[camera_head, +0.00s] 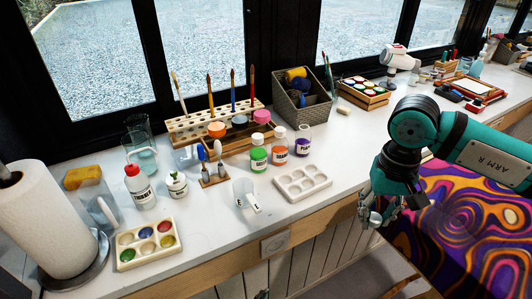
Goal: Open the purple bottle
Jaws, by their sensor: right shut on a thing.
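The purple bottle (302,144) stands upright on the white counter, right of an orange-labelled bottle (279,149) and a green-labelled bottle (258,158). Its top looks pale; I cannot tell whether a cap is on it. My right gripper (373,216) is at the counter's front edge, well to the right of and nearer than the bottle, apart from it. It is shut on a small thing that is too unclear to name. My left gripper is not in view.
A white palette (302,183) and a white cup (245,194) lie in front of the bottles. A wooden brush rack (190,128) and a grey basket (303,107) stand behind. A patterned purple-orange cloth (470,225) is at right. Bare counter lies right of the palette.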

